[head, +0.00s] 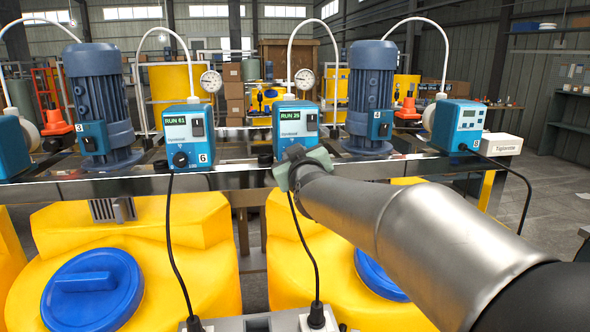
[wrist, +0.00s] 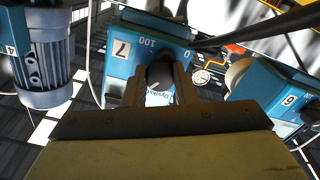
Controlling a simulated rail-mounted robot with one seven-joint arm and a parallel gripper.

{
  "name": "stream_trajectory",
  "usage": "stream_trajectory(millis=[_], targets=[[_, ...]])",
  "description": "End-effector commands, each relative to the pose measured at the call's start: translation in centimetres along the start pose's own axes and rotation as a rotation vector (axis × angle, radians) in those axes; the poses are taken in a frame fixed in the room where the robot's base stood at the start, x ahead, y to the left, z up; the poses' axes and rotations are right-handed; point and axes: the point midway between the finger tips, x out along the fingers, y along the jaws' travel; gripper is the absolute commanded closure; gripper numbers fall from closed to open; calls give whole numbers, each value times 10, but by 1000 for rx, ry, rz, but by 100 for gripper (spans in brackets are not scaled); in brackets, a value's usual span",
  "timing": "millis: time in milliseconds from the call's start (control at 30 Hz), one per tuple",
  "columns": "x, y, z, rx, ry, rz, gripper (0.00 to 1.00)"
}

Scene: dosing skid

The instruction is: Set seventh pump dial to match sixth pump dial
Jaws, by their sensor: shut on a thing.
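The seventh pump (head: 298,124) is a blue box whose green display reads RUN and what looks like 25. Its label 7 shows in the wrist view (wrist: 121,50). My gripper (head: 292,163) is in front of its lower face and covers its dial in the head view. In the wrist view my gripper (wrist: 158,88) is shut on the dark dial (wrist: 162,70), a finger on either side.
A blue motor labelled 4 (head: 371,95) stands right of the seventh pump, and motor 3 (head: 97,100) stands left of the sixth. Pump 8 (head: 459,126) is farther right. Black cables hang below the pumps before yellow tanks (head: 190,235). Two gauges stand behind.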

Motion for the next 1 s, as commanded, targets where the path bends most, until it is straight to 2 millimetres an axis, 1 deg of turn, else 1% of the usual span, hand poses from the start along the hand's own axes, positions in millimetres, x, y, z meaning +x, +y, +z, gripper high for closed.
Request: stream_trajectory(millis=[33,300,500,733,1000], targets=[[0,0,4,43,1,2,98],[0,-1,3,286,-1,0,98],[0,-1,2,430,-1,0,98],[0,-1,1,537,-2,0,98],[0,-1,1,587,-2,0,98]])
